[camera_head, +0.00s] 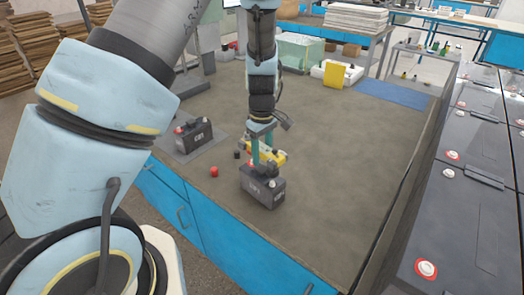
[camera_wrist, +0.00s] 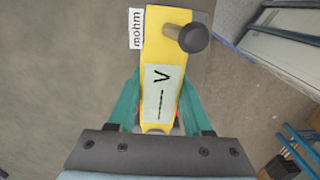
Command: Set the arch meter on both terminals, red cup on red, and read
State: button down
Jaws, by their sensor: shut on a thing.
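The yellow arch meter (camera_wrist: 160,55) has a pale display marked "V" with a dash, and a round black end part (camera_wrist: 190,38). My gripper (camera_wrist: 158,103) is shut on it, one teal finger on each side. In the head view, the meter (camera_head: 278,156) is at the top of the near dark battery (camera_head: 263,188); contact cannot be told. The gripper and meter largely hide that battery's terminals, and the meter's red cup is not clear. A second dark battery (camera_head: 194,136) stands on a grey mat to the left, a red part on top.
A loose red cap (camera_head: 214,172) and a small black cap (camera_head: 236,154) lie left of the near battery. A glass tank (camera_head: 300,52) and white tray (camera_head: 337,74) stand at the back. The bench's right side is clear. Large batteries (camera_head: 468,185) line the right.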

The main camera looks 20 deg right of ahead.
aim_at(262, 168)
jog(key=shift+f+b, duration=0.45)
jog(key=shift+f, duration=0.55)
jog(key=shift+f+b, duration=0.35)
jog(key=shift+f, duration=0.85)
dwell(1.5)
jog(key=shift+c, duration=1.2)
grip_release()
notch_tip(262, 168, up, 11)
jog(key=shift+f+b, duration=0.1)
jog(key=shift+b, duration=0.9)
jog(key=s+a+r+m, duration=0.1)
jog(key=a+m, duration=0.1)
jog(key=a, duration=0.8)
jog(key=s+a+r+m+t, duration=0.1)
jog(key=a+r+m, duration=0.1)
jog(key=a, duration=0.8)
jog(key=s+a+r+m, duration=0.1)
jog(key=s+a, duration=0.1)
jog(key=a, duration=0.8)
jog(key=shift+r+m+t, duration=0.3)
jog(key=shift+m, duration=0.1)
